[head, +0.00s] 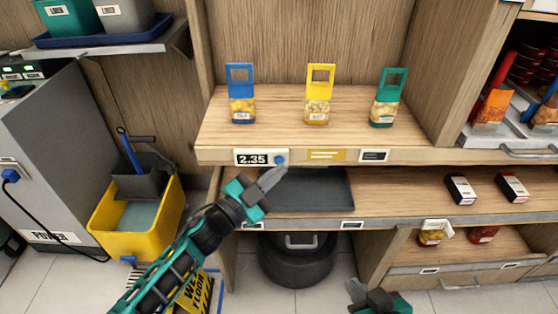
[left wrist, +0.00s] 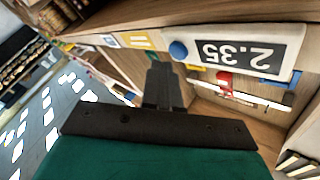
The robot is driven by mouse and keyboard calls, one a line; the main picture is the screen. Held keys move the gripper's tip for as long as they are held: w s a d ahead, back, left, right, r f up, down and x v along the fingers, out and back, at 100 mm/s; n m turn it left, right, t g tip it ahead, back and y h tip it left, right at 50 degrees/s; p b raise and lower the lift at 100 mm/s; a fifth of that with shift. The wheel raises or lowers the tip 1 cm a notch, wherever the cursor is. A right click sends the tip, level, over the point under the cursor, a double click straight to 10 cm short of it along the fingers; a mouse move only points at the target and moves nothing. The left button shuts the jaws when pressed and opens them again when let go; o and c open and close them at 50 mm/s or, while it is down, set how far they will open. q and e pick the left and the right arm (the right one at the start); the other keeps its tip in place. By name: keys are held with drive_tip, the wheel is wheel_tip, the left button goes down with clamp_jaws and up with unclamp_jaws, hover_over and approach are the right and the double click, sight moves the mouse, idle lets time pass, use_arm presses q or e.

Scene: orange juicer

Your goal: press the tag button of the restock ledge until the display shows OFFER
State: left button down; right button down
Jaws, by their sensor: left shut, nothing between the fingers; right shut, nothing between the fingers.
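The ledge (head: 240,140) carries a white display (head: 258,157) on its front edge that reads 2.35. A round blue button (head: 280,160) sits at the display's right end. In the left wrist view the display (left wrist: 240,54) appears upside down, with the blue button (left wrist: 179,50) beside it. My left gripper (head: 280,174) is shut and empty, its tip just below and in front of the button. Whether it touches the button I cannot tell; in the wrist view the fingertips (left wrist: 158,62) show apart from it in the picture. My right gripper (head: 356,290) is shut and empty, low at the bottom edge.
Blue, yellow and green tagged packs (head: 318,95) stand on the ledge. A yellow label (head: 325,155) is right of the button. Below are a dark tray (head: 320,190) and two small boxes (head: 461,189). A yellow mop bucket (head: 105,225) stands left on the floor.

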use_arm(q)
drive_tip(key=shift+w, duration=0.35)
drive_tip(key=shift+w, duration=0.4)
idle(0.6)
drive_tip(key=shift+s, duration=0.1)
drive_tip(key=shift+s+p, duration=0.3)
drive_tip(key=shift+s, duration=0.45)
drive_tip(key=s+p, duration=0.2)
drive_tip(key=s, duration=0.3)
idle(0.8)
